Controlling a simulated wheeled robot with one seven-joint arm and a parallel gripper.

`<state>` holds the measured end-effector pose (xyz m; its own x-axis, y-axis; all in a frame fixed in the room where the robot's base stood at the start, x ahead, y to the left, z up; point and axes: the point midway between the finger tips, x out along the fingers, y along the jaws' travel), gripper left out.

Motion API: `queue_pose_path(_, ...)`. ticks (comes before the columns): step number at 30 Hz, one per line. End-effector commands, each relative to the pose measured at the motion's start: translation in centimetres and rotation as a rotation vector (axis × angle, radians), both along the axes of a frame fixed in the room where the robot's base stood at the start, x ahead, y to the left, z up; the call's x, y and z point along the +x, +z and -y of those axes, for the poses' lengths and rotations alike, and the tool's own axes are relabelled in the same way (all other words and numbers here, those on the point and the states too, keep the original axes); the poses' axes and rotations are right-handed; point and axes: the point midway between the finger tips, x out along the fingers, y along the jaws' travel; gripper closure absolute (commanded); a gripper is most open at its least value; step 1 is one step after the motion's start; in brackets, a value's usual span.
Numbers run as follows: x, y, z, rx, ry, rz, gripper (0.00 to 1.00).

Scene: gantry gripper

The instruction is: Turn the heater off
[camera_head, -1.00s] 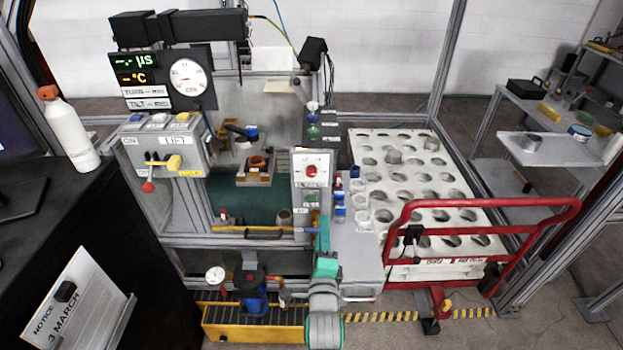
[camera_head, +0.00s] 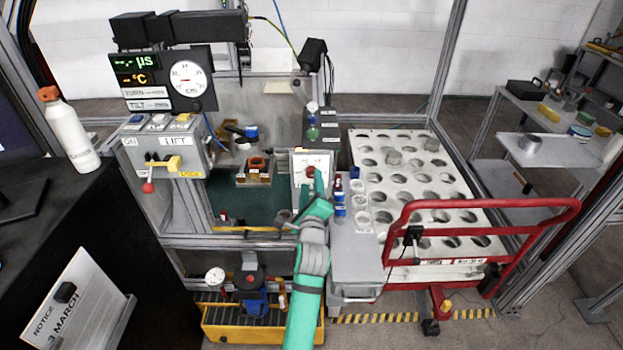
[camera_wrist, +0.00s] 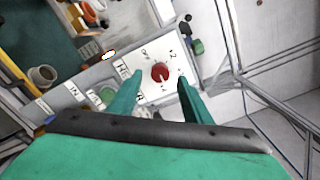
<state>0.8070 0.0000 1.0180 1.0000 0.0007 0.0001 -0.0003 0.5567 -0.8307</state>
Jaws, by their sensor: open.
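The heater control is a white panel (camera_head: 300,162) with a red round knob (camera_head: 310,171), fixed on a post at the front of the machine. In the wrist view the red knob (camera_wrist: 160,71) sits on the white panel (camera_wrist: 150,52) with small marks around it. My gripper (camera_wrist: 160,88) is open, its two green fingers on either side of the knob in the picture. I cannot tell whether they touch it. In the head view my gripper (camera_head: 318,190) is just below the knob and covers the lower part of the panel.
A lever box (camera_head: 165,148) with a yellow handle and red ball stands to the left. Small bottles (camera_head: 339,198) and cups stand right of the panel. A red-railed trolley (camera_head: 480,205) is farther right. A yellow crate (camera_head: 225,320) sits low in front.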

Motion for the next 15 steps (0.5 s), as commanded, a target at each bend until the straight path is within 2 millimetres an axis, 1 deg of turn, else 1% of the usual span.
queue_pose_path(1, 0.8, 0.1, 0.1, 0.001, -0.001, 0.0, 0.55)
queue_pose_path(3, 1.7, 0.0, 0.1, 0.002, -0.001, -0.001, 0.55)
queue_pose_path(6, 2.5, 0.0, 0.1, 0.0, -0.001, -0.001, 0.55)
queue_pose_path(10, 3.1, 0.1, 0.1, -0.001, -0.002, 0.001, 0.55)
queue_pose_path(15, 3.2, 0.0, 0.1, -0.001, -0.001, 0.001, 0.55)
